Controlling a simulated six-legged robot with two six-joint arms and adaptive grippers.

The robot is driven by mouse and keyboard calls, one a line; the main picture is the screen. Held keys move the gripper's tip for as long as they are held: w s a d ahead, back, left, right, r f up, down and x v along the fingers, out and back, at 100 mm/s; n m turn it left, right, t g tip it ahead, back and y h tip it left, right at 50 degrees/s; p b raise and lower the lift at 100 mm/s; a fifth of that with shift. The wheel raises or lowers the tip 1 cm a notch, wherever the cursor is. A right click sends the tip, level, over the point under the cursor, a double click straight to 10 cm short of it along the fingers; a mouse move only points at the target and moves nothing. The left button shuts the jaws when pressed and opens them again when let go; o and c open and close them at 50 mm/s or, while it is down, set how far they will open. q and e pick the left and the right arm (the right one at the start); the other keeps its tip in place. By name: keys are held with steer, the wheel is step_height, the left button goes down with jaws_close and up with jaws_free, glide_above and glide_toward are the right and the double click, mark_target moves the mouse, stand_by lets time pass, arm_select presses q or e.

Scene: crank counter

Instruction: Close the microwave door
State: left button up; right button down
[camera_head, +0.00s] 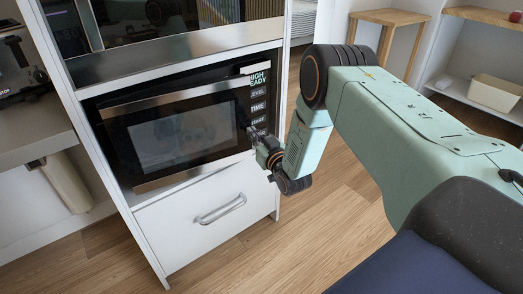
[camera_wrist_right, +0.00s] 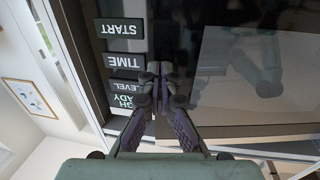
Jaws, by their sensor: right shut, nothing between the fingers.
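The microwave (camera_head: 258,95) sits in a white cabinet bay at the left of the head view. Its dark-windowed door (camera_head: 180,138) has silver strips along top and bottom. My right gripper (camera_head: 254,132) is at the door's right side, by the lower buttons. In the right wrist view my right gripper (camera_wrist_right: 154,72) is shut and empty, its tips over the boundary between door (camera_wrist_right: 240,75) and button panel (camera_wrist_right: 121,62). Contact is unclear. My left gripper is out of view.
A white drawer (camera_head: 215,208) with a metal handle lies below the microwave, and a built-in oven (camera_head: 170,20) above it. A counter (camera_head: 30,135) stands at the left. A wooden stool (camera_head: 388,18) and shelves stand at the back right. The wooden floor between is clear.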

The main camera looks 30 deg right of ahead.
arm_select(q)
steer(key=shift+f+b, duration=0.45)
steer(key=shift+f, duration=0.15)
arm_select(e)
steer(key=shift+w+d+n+y, duration=0.2)
steer(key=shift+w+y, duration=0.1)
steer(key=shift+w, duration=0.35)
steer(key=shift+w+d+n+y, duration=0.1)
steer(key=shift+w+n+y, duration=0.15)
steer(key=shift+w, duration=0.35)
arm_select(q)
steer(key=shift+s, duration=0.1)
arm_select(e)
steer(key=shift+s, duration=0.15)
